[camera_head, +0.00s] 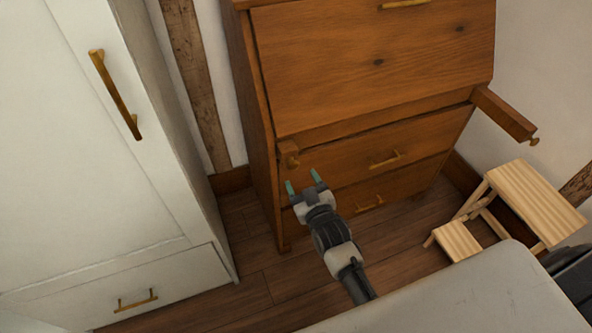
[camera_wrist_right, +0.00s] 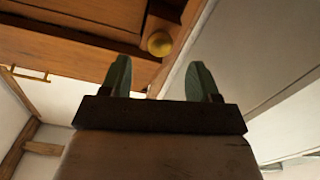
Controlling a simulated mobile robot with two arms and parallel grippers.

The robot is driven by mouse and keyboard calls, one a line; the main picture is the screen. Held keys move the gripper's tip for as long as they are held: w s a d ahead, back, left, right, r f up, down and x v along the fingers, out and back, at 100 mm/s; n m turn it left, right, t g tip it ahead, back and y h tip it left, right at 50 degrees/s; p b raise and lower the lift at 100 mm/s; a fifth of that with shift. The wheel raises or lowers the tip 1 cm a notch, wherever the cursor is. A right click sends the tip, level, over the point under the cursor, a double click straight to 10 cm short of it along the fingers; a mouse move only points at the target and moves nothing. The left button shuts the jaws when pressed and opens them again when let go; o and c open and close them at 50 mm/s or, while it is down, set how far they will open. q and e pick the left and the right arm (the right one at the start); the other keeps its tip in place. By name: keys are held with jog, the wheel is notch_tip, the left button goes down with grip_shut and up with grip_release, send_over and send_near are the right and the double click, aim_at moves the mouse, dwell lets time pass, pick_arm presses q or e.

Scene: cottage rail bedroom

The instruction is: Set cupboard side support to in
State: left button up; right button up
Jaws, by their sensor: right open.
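The wooden cupboard (camera_head: 375,65) has a sloped front flap, closed, with drawers below. Its right side support (camera_head: 503,113) sticks far out from the front, with a small knob at its end. The left side support (camera_head: 288,148) has its end close to the cupboard front; whether it stands out a little is hard to tell. Its brass knob (camera_head: 293,162) also shows in the right wrist view (camera_wrist_right: 159,43). My right gripper (camera_head: 304,181) is open and empty, just below and in front of this knob. In the wrist view the knob appears beyond the fingertips, between them. My left gripper is out of view.
A white wardrobe (camera_head: 95,170) stands close on the left. A small wooden step stool (camera_head: 525,200) is on the floor at the right. A pale surface (camera_head: 450,300) fills the lower right. Bare floor (camera_head: 255,285) shows between wardrobe and cupboard.

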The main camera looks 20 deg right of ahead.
aim_at(294, 167)
jog(key=shift+w+a, duration=0.1)
jog(key=shift+w, duration=2.3)
